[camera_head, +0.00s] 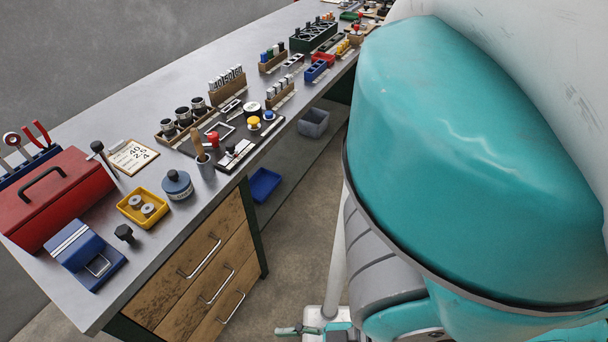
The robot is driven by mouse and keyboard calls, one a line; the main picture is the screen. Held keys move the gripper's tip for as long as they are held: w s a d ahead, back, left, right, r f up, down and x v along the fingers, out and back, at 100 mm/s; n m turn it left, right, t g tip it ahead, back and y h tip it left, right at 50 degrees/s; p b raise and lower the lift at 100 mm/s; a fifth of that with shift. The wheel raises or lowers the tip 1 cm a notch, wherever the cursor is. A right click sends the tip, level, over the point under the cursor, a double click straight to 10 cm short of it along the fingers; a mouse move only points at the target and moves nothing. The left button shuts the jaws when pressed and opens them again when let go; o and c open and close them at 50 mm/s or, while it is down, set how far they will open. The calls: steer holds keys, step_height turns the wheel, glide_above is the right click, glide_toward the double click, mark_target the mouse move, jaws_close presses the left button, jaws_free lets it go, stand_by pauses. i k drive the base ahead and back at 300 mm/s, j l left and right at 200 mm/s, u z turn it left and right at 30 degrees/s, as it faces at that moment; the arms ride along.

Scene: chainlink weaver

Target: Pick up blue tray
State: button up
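A blue tray (264,184) sits low under the workbench, on what looks like a shelf at the right of the wooden drawers. It appears shallow, open-topped and empty. A smaller blue bin (316,70) stands on the bench top, farther back among the parts.
A grey bin (313,122) sits under the bench beyond the blue tray. The bench (117,103) carries a red toolbox (62,198), a yellow tray (142,208) and several racks of parts. Bare floor (300,215) lies right of the drawers.

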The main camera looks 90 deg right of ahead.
mark_target(263, 181)
steer(key=j+z, duration=0.2)
steer(key=z, duration=0.3)
steer(key=k+j+z, duration=0.1)
steer(key=z, duration=0.35)
steer(key=k+j+z, duration=0.1)
steer(key=j+z, duration=0.15)
steer(key=z, duration=0.25)
steer(key=k+j+z, duration=0.1)
steer(key=z, duration=0.35)
steer(key=i+l+u, duration=0.3)
steer(key=i+l, duration=0.25)
steer(key=i+l+u, duration=0.1)
steer(key=i+l, duration=0.25)
steer(key=i+l+u, duration=0.3)
steer(key=i+l, duration=0.2)
steer(key=l, duration=0.2)
steer(key=i+l+u, duration=0.15)
steer(key=l, duration=0.25)
steer(key=i+l+u, duration=0.1)
steer(key=i+l, duration=0.15)
steer(key=l, duration=0.2)
steer(key=i, duration=0.3)
